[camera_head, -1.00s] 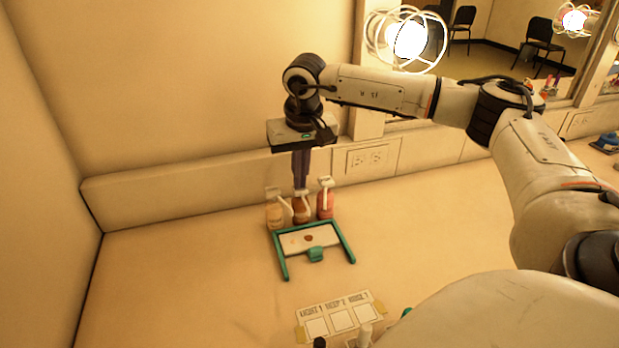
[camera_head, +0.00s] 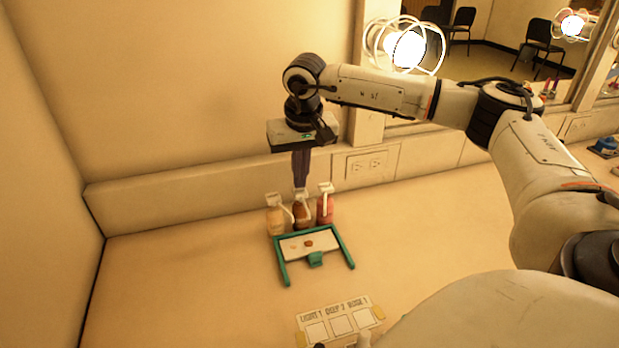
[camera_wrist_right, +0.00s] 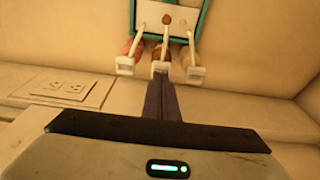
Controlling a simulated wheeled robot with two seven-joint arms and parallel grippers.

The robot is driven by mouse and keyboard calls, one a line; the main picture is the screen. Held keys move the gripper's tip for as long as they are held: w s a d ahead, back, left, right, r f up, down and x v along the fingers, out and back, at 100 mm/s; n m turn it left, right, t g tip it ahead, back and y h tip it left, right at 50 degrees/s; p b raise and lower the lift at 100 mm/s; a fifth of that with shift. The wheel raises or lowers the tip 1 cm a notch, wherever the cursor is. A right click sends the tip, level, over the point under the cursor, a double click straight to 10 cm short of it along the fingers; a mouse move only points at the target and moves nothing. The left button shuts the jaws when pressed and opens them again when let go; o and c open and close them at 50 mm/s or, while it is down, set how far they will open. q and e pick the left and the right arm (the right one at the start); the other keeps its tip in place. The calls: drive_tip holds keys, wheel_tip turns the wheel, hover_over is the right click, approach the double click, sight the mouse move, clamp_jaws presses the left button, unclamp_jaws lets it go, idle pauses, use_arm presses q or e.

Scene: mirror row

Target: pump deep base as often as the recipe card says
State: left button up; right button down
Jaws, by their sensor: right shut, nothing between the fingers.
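Three pump bottles stand in a row near the back wall: a tan one (camera_head: 276,220), a brown one (camera_head: 302,217) in the middle and a pink-red one (camera_head: 325,210). My right gripper (camera_head: 301,187) is shut and empty, pointing down right over the brown bottle's white pump head. The pump head (camera_wrist_right: 160,68) also shows at the fingertips in the right wrist view; I cannot tell whether they touch. A white palette (camera_head: 325,240) in a teal frame holds a brown dab and a fainter tan dab. The recipe card (camera_head: 340,318) appears to read LIGHT 1, DEEP 2, ROUGE 1. My left gripper is not in view.
The neighbouring pump heads stand close on both sides of the fingers. A wall outlet (camera_head: 366,166) is behind, right of the bottles. A lit caged bulb (camera_head: 405,47) and a mirror are at upper right. The counter left of the palette is clear.

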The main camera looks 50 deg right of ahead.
idle(0.4)
wheel_tip(320, 180, up, 6)
drive_tip(key=p, duration=0.5)
drive_tip(key=shift+s, duration=0.1)
idle(0.5)
